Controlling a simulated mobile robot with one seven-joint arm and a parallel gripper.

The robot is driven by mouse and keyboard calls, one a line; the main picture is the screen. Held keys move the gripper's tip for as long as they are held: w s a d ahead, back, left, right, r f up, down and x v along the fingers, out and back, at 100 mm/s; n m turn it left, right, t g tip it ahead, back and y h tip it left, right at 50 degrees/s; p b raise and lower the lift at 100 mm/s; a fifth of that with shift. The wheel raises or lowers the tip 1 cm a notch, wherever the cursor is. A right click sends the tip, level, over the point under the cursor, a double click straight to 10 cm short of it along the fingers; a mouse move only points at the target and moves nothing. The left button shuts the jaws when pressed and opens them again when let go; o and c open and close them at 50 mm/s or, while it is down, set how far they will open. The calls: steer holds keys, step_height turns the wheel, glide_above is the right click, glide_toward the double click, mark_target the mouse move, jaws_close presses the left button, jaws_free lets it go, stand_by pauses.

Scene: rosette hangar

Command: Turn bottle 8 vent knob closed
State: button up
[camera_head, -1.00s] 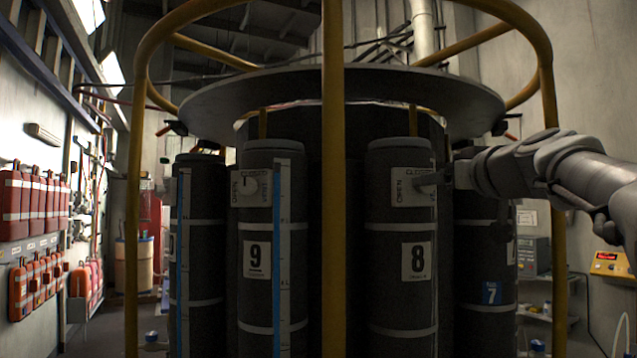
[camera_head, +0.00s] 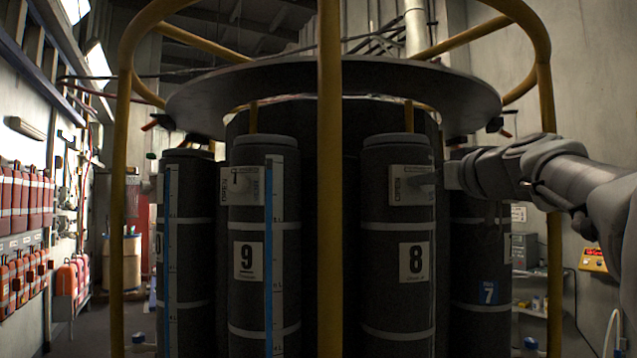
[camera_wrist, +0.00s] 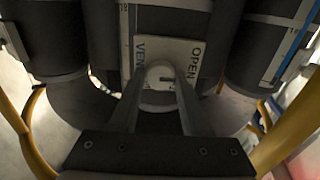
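Bottle 8 (camera_head: 397,240) is a dark cylinder with light bands and a white "8" label. Its pale vent plate (camera_head: 400,186) is near the top, partly covered by my gripper (camera_head: 431,181), which reaches in from the right. In the wrist view, the plate (camera_wrist: 196,72) shows "OPEN" on the right and part of "VENT" on the left. My two gripper fingers (camera_wrist: 160,78) stand apart on either side of the round pale vent knob (camera_wrist: 158,98). Whether they press on the knob cannot be told. The knob's pointing direction is mostly hidden.
Bottle 9 (camera_head: 263,220) stands to the left with its own vent knob; bottle 7 (camera_head: 482,270) is to the right, behind my arm. A yellow upright (camera_head: 330,200) stands in front, between bottles 9 and 8. A round dark plate (camera_head: 300,88) overhangs the bottles.

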jaws_close()
steer(key=shift+m, duration=0.3)
steer(key=shift+d+f+m, duration=0.1)
steer(key=shift+m, duration=4.2)
steer(key=shift+d+m, duration=0.1)
steer(key=shift+m, duration=4.2)
steer(key=shift+p, duration=0.3)
steer(key=o, duration=0.5)
jaws_free()
